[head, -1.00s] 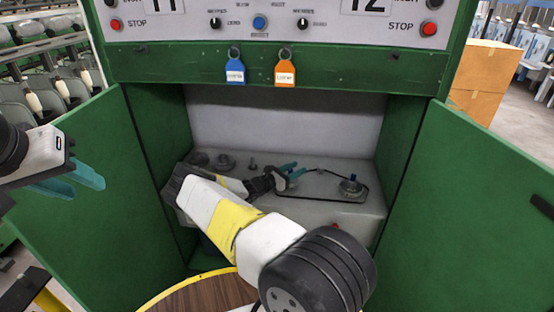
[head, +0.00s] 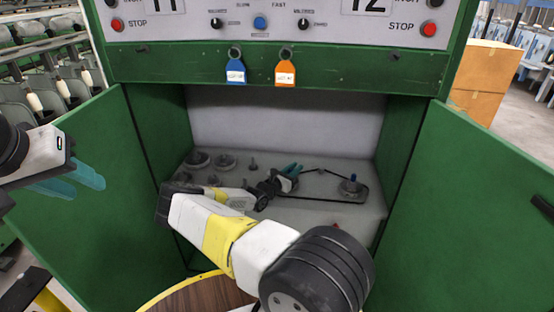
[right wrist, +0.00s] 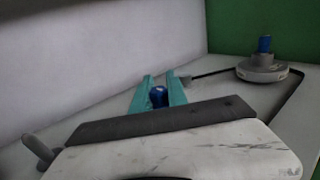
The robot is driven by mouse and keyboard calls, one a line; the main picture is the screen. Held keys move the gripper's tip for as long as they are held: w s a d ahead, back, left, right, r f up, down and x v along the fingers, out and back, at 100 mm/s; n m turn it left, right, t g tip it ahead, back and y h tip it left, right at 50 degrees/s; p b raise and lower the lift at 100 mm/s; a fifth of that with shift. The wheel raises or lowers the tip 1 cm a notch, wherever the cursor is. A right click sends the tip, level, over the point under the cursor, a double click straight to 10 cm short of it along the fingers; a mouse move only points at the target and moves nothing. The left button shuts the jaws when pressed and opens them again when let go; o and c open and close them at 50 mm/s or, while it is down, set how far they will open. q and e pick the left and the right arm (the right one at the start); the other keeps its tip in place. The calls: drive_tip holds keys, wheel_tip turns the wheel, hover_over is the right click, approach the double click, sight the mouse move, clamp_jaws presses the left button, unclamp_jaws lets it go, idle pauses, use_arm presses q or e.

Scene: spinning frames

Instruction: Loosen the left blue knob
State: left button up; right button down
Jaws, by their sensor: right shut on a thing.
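The left blue knob (right wrist: 158,96) shows between the teal fingers of my right gripper (right wrist: 160,92) in the right wrist view. My right gripper (head: 292,170) is shut on it inside the cabinet; in the head view the fingers hide the knob. A second blue knob (head: 353,178) stands upright on the right pulley (head: 351,188), to the right of my gripper. It also shows in the right wrist view (right wrist: 265,44). My left gripper (head: 88,186) is open and empty in front of the left green door, far from the knobs.
The grey cabinet shelf (head: 320,212) carries a dark belt around the right pulley and several grey discs (head: 198,159) at the left. Green doors (head: 470,210) stand open on both sides. A post (right wrist: 38,150) stands left of my right gripper. Blue and orange tags (head: 285,73) hang above the opening.

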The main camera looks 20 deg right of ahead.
drive_tip(key=n+t+y, duration=0.1)
drive_tip(key=t, duration=0.1)
drive_tip(key=n+t+y, duration=0.4)
drive_tip(key=shift+w+a, duration=0.25)
drive_tip(key=shift+w, duration=0.15)
drive_tip(key=n+t+y, duration=0.2)
drive_tip(key=y, duration=0.1)
drive_tip(key=n+y, duration=0.1)
drive_tip(key=shift+w+a+n+t+y, duration=0.25)
drive_tip(key=shift+a+n+t+y, duration=0.05)
drive_tip(key=shift+a+t+y, duration=0.1)
drive_tip(key=n+y, duration=0.2)
drive_tip(key=y, duration=0.1)
drive_tip(key=a+n+t+y, duration=0.1)
drive_tip(key=n+y, duration=0.1)
drive_tip(key=y, duration=0.2)
drive_tip(key=shift+w+a+n, duration=0.1)
drive_tip(key=shift+n, duration=0.2)
drive_tip(key=n+y, duration=0.2)
drive_tip(key=y, duration=0.1)
drive_tip(key=a+n+g+y, duration=0.1)
drive_tip(key=y, duration=0.2)
drive_tip(key=shift+n, duration=0.4)
drive_tip(key=shift+a+n+g+y, duration=0.15)
drive_tip(key=shift+n+g+y, duration=0.15)
drive_tip(key=shift+y, duration=0.1)
drive_tip(key=shift+a+r+y, duration=0.1)
drive_tip(key=shift+r+y, duration=0.05)
drive_tip(key=shift+y, duration=0.15)
